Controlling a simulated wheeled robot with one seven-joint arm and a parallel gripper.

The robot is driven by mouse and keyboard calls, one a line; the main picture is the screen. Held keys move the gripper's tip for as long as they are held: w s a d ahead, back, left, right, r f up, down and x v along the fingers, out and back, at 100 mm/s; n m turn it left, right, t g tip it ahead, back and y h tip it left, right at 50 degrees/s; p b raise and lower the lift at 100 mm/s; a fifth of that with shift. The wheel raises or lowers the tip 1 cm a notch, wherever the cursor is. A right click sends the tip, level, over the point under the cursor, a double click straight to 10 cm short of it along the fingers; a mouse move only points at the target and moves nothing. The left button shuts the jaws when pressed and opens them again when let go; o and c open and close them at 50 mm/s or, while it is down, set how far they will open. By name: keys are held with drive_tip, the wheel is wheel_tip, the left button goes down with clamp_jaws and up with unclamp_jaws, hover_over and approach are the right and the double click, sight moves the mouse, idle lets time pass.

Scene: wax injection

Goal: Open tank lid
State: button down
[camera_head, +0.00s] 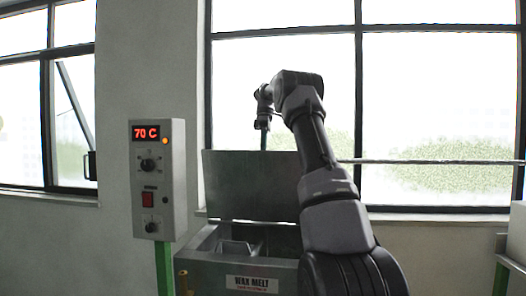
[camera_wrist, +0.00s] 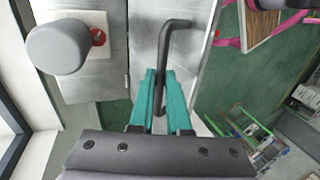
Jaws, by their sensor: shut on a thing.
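The wax tank (camera_head: 200,268), a grey metal box with a "WAX MELT" label, stands at the lower middle of the head view. Its lid (camera_head: 245,185) stands about upright at the back, and the tank's open top shows in front of it. My gripper (camera_head: 264,140) is at the lid's top edge, pointing down. In the wrist view, the teal fingers of my gripper (camera_wrist: 160,78) are shut on the dark bent bar of the lid handle (camera_wrist: 178,24). The handle's lower end lies between the fingers. My arm hides the tank's right side.
A control box (camera_head: 158,190) reading 70 C stands on a green post left of the tank. A window and wall are behind. In the wrist view, a green rack (camera_wrist: 245,135) stands on the green floor at lower right, and a grey cylinder (camera_wrist: 57,47) is at upper left.

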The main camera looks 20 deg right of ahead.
drive_tip(key=shift+f, duration=0.2)
drive_tip(key=c, duration=0.9)
unclamp_jaws()
drive_tip(key=shift+r, duration=0.1)
